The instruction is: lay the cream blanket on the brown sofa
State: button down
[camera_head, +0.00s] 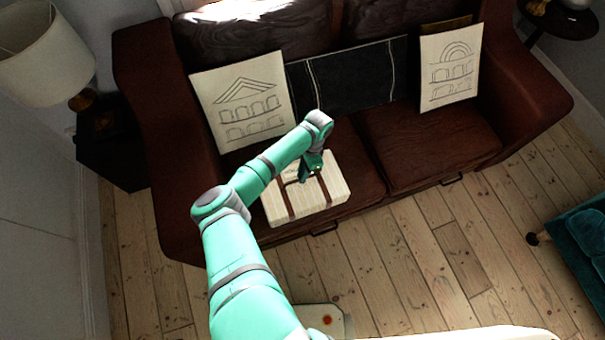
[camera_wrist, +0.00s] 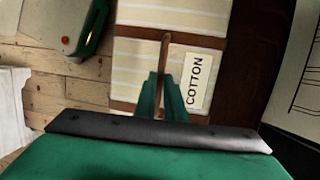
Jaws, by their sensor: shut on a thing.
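The cream blanket (camera_head: 332,183) is a folded, pale striped bundle with brown straps. In the wrist view the blanket (camera_wrist: 135,60) carries a white label reading COTTON. The brown sofa (camera_head: 430,150) is dark leather, with two seat cushions. The blanket is over the left seat, close to its front edge; I cannot tell whether it rests on the cushion or hangs just above. My gripper (camera_head: 311,168) is above the middle of the blanket. In the wrist view its green fingers (camera_wrist: 162,98) are shut on the blanket at the middle strap. The fingertips partly hide the strap.
Two cream pillows with building drawings (camera_head: 240,100) (camera_head: 450,65) and a dark cushion (camera_head: 350,75) lean on the sofa back. A lamp (camera_head: 45,65) stands left. A teal chair (camera_head: 585,235) is at right. Bare floor (camera_head: 400,260) lies before the sofa.

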jog(key=c, duration=1.8)
grip_release()
jog(key=shift+f, duration=0.1)
jog(key=shift+c, duration=0.2)
